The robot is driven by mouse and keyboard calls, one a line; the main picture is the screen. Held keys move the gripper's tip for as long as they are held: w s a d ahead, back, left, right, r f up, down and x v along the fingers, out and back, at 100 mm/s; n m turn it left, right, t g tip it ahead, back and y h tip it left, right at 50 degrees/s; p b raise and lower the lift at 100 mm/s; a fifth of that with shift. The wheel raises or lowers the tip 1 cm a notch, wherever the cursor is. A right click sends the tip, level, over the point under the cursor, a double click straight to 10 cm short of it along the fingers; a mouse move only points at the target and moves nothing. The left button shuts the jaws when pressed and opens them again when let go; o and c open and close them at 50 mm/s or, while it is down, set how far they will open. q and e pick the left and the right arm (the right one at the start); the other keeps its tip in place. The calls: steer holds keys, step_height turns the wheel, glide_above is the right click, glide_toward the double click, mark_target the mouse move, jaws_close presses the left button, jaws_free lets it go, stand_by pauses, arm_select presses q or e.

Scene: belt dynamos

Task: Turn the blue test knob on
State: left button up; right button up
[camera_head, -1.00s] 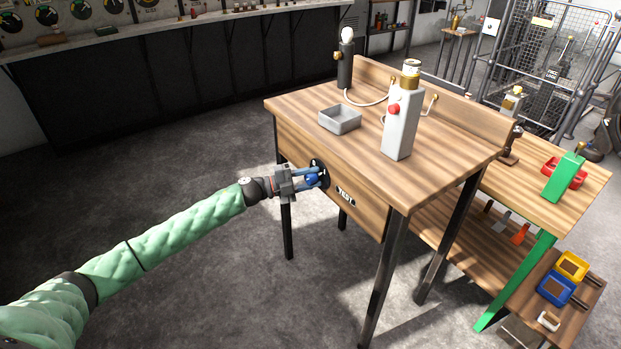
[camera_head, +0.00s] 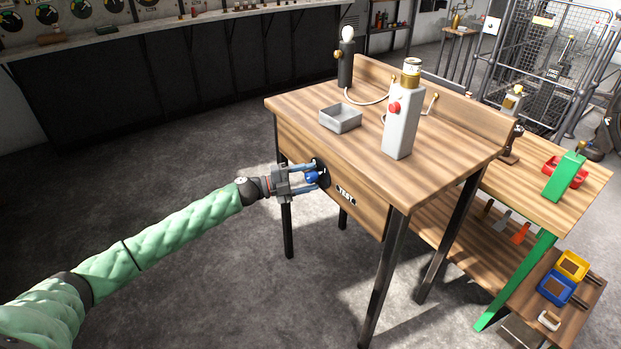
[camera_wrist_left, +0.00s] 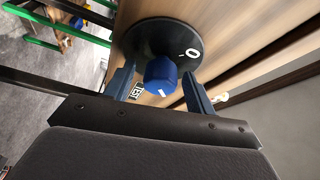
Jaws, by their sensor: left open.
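The blue test knob (camera_head: 312,177) sits on a round black dial plate on the front panel of the wooden bench (camera_head: 300,106), left of a TEST label (camera_head: 346,195). In the left wrist view the knob (camera_wrist_left: 161,76) carries a white mark, and a white "0" shows on the black dial plate (camera_wrist_left: 165,38). My left gripper (camera_head: 313,175) is open, with its fingers on either side of the knob. In the left wrist view the gripper (camera_wrist_left: 160,85) has a visible gap between at least one finger and the knob. My right gripper is not in view.
On the bench top stand a grey tray (camera_head: 340,119), a white post with a red button (camera_head: 401,125) and a dark lamp holder with a white bulb (camera_head: 346,62). A lower side bench with a green block (camera_head: 565,177) is at the right. The floor at left is clear.

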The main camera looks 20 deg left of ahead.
mark_target(306, 179)
arm_select(q)
steer(key=v, duration=0.5)
steer(key=shift+a+f+b, duration=0.1)
steer(key=shift+f+b, duration=0.05)
steer(key=shift+b, duration=0.15)
steer(key=shift+v, duration=0.75)
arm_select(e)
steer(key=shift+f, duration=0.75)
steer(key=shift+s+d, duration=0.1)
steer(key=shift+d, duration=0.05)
